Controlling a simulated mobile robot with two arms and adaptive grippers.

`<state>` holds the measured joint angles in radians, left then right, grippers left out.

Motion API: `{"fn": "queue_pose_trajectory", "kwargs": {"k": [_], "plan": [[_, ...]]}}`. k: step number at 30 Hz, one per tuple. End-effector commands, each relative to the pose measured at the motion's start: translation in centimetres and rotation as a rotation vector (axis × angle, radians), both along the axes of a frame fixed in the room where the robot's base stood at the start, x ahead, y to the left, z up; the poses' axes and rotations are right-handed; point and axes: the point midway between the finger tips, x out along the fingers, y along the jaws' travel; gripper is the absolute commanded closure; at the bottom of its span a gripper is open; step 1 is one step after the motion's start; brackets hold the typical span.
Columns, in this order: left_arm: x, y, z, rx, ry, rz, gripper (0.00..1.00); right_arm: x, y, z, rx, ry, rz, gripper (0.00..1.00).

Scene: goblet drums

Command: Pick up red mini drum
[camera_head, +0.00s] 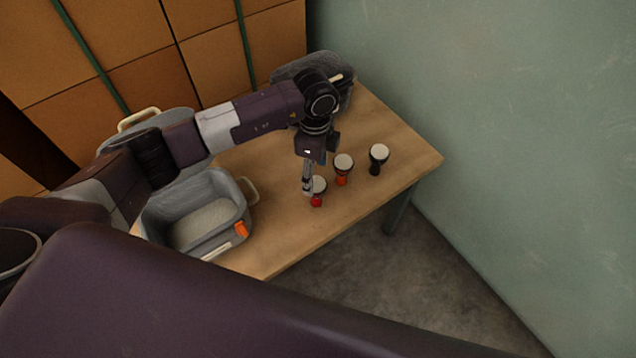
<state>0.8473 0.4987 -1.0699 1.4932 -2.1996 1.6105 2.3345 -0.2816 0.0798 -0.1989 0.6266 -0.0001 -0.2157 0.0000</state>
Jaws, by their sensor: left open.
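A small goblet drum with a pale head and a red base, the red mini drum (317,201), stands on the wooden table (280,238). My left gripper (308,188) points down at the drum's left side and overlaps part of it in the picture. It is open. I cannot tell whether a finger touches the drum. My right gripper is not in view.
A grey bin (243,211) with an orange clip is at the left. Another dark grey container (347,95) sits at the back, partly behind my arm. A green wall (480,120) rises beyond the table's right edge.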

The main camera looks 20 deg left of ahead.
Motion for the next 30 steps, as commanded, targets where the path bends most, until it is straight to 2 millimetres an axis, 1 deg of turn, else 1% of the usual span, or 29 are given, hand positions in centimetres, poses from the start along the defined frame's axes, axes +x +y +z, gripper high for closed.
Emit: {"fn": "queue_pose_trajectory", "kwargs": {"k": [1,3,5,7,9,11,12,16,18,20,23,30], "plan": [[-0.1,-0.1,-0.6,-0.001,0.002,0.0,0.4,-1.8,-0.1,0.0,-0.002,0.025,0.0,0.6],[-0.3,-0.3,-1.3,-0.002,0.003,-0.002,0.4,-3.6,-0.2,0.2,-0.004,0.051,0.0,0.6],[-0.4,-0.5,-2.2,-0.001,0.003,-0.002,0.4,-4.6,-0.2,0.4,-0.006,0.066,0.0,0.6],[-0.6,-0.8,-3.3,-0.002,0.004,-0.002,0.4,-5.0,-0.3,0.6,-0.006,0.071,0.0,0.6],[-0.5,-0.8,-4.4,-0.003,0.002,-0.002,0.4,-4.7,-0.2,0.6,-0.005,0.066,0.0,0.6],[-0.5,-0.8,-5.0,-0.002,0.002,-0.001,0.4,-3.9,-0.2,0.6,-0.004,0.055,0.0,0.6],[-0.5,-0.8,-5.3,-0.002,0.001,-0.002,0.4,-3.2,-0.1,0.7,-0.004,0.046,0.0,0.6],[-0.5,-0.8,-5.7,-0.002,0.0,-0.002,0.4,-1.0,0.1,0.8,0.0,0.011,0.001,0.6],[-0.5,-0.8,-5.7,-0.003,0.0,-0.002,0.4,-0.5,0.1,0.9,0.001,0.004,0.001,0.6],[-0.5,-0.8,-5.7,-0.003,0.0,-0.002,0.4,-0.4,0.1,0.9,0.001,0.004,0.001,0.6],[-0.5,-0.8,-5.6,-0.003,0.0,-0.002,0.5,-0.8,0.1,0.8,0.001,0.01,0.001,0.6],[-0.5,-0.8,-5.6,-0.003,0.0,-0.002,0.76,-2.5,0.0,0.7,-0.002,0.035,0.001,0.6]]}}
